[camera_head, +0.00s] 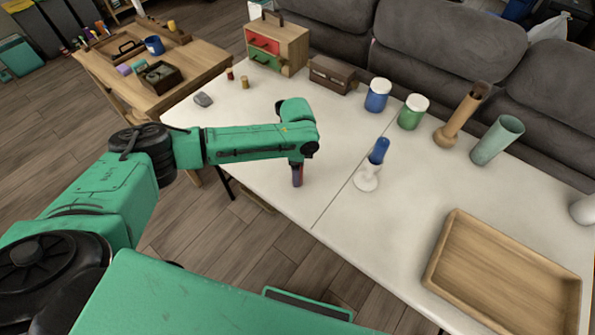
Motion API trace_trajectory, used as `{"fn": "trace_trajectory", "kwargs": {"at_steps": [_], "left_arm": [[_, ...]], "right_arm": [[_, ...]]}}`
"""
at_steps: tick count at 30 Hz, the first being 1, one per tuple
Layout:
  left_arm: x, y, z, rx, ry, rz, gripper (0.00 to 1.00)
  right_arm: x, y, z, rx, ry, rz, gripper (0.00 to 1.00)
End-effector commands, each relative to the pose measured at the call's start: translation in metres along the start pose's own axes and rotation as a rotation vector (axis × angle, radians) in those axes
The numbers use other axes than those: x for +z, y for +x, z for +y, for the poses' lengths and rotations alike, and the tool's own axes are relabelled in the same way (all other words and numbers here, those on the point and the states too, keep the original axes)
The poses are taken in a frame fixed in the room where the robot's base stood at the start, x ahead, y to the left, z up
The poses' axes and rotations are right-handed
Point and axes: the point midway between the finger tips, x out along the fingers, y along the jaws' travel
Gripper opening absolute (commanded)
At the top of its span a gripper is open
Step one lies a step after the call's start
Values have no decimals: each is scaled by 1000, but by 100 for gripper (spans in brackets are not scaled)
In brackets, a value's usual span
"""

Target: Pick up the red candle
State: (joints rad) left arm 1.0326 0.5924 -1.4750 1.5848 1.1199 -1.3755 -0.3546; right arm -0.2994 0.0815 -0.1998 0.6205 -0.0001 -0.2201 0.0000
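My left gripper (297,162) hangs from the green arm over the white table, left of the table's seam. A small dark reddish-purple upright piece (297,177) shows directly below the wrist; it may be the red candle, but it is too small and dark to be sure. The fingers are mostly hidden by the wrist, so I cannot tell whether they are open or closed around it. A blue candle-like piece (380,150) stands in a white holder (367,179) to the right of the gripper. My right gripper is not in view.
A wooden tray (447,255) lies at the right of the white table (340,235). Blue (376,100) and green (411,116) jars, a wooden vase (459,120) and a green cylinder (497,143) stand along the back. Small red (230,74) and tan (245,82) pieces sit far left.

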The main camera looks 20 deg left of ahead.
Motion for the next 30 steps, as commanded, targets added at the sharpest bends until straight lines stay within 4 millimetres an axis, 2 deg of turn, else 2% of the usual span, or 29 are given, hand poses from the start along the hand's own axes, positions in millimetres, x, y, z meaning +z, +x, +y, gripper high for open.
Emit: {"fn": "trace_trajectory", "kwargs": {"at_steps": [3,8,9,11,12,14,15,25,30], "left_arm": [[-1,13,0,-1,1,1,76],[-1,14,0,-2,1,2,76],[-1,14,0,-2,1,2,68],[-1,13,0,-2,1,2,45],[-1,13,0,-2,1,2,30],[-1,13,0,-2,1,2,7],[-1,13,0,-2,1,2,0],[-1,9,0,-2,1,3,0],[-1,-14,-1,-5,1,4,0]], "right_arm": [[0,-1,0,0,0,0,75],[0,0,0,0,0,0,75],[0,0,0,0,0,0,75],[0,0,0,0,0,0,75],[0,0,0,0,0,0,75],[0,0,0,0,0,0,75],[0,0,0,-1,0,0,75],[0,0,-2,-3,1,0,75],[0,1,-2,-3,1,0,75]]}}
